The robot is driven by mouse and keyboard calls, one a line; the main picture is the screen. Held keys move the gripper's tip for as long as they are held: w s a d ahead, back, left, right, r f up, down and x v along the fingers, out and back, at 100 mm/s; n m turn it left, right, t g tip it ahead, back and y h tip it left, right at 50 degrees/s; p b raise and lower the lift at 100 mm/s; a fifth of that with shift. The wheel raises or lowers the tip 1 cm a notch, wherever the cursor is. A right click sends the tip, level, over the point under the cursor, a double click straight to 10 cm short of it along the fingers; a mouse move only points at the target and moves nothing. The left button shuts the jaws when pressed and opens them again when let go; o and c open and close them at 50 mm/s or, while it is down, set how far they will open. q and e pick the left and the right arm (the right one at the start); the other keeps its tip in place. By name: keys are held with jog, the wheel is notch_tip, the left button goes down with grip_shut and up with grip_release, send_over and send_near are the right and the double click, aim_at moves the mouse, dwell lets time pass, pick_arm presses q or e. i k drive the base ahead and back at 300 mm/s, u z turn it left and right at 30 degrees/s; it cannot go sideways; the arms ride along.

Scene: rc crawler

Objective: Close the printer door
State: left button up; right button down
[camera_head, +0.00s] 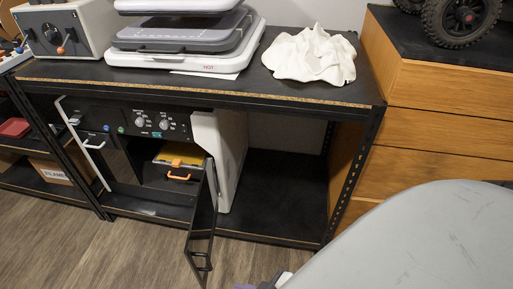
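The printer (230,150) stands on the lower shelf of a black rack, with dials and buttons on its dark front panel. Its black door (204,215) stands open, swung out toward me from the right side of the opening, seen nearly edge-on. A dark handle (202,262) is at its near end. Inside the opening is a yellow part with an orange handle (179,177). A small grey and purple piece (265,284) at the bottom edge may be part of my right gripper; it is mostly cut off and its fingers cannot be made out. My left gripper is not in view.
The rack's top shelf (240,93) holds a grey control box (65,30), a white and grey press (185,50) and a crumpled white cloth (310,55). A wooden drawer cabinet (440,90) stands at right. Wooden floor (130,250) is clear before the printer.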

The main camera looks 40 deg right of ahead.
aim_at(200, 242)
jog(key=z, duration=0.7)
jog(key=i, duration=0.5)
jog(key=u, duration=0.9)
jog(key=k, duration=1.85)
jog(key=z, duration=0.6)
jog(key=i, duration=1)
jog(key=z, duration=0.05)
